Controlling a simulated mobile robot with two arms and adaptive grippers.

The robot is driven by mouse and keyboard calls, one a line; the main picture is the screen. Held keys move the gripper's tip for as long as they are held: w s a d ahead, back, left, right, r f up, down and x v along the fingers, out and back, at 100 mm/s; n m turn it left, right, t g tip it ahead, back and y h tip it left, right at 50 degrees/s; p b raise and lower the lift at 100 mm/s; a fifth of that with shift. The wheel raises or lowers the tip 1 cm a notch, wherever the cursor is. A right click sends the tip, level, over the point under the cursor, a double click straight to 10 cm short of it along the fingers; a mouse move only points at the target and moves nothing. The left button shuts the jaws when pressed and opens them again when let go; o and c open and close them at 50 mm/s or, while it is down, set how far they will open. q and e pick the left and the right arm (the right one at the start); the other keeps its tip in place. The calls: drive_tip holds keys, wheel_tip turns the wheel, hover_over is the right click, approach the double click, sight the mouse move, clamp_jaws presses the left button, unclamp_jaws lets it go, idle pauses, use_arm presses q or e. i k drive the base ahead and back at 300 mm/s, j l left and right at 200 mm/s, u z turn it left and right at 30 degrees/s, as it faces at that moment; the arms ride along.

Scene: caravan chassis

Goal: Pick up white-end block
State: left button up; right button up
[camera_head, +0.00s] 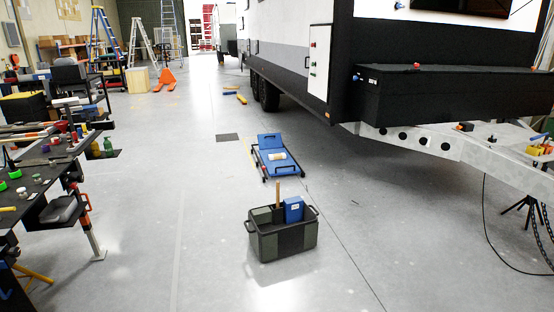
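I cannot make out for certain which thing is the white-end block. A small cream-coloured block or roll (278,156) lies on a blue mechanic's creeper (268,141) on the floor ahead. A blue block-like box with a small white patch (294,209) stands in a dark crate (283,242) nearer to me. Its lower part is hidden by the crate wall. A brown wooden handle (278,194) also sticks up from the crate. Neither of my grippers is in view.
A cluttered workbench (40,185) with tools runs along the left. The caravan (300,55) and its pale drawbar (460,150) fill the right, with a dark cable on the floor. The grey floor between them is mostly clear. Ladders and an orange pallet jack (166,78) stand farther back.

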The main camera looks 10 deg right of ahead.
sight(278, 156)
drive_tip(key=i+j+u, duration=0.15)
drive_tip(key=i+u, duration=0.3)
drive_tip(key=i, duration=0.55)
drive_tip(key=i+u, duration=0.1)
drive_tip(key=i, duration=1.1)
drive_tip(key=i+l+u, duration=0.1)
drive_tip(key=i, duration=1.05)
drive_tip(key=i+z, duration=0.1)
drive_tip(key=i, duration=0.5)
drive_tip(key=i+z, duration=0.1)
drive_tip(key=i, duration=0.5)
drive_tip(key=i+j+z, duration=0.15)
drive_tip(key=i, duration=0.45)
drive_tip(key=i+j+z, duration=0.1)
drive_tip(key=i, duration=0.5)
drive_tip(key=i+z, duration=0.2)
drive_tip(key=i, duration=0.4)
drive_tip(key=i+z, duration=0.15)
drive_tip(key=i, duration=0.45)
drive_tip(key=i+j+z, duration=0.2)
drive_tip(key=i, duration=0.35)
drive_tip(key=i+j+z, duration=0.2)
drive_tip(key=i, duration=0.4)
drive_tip(key=l, duration=0.1)
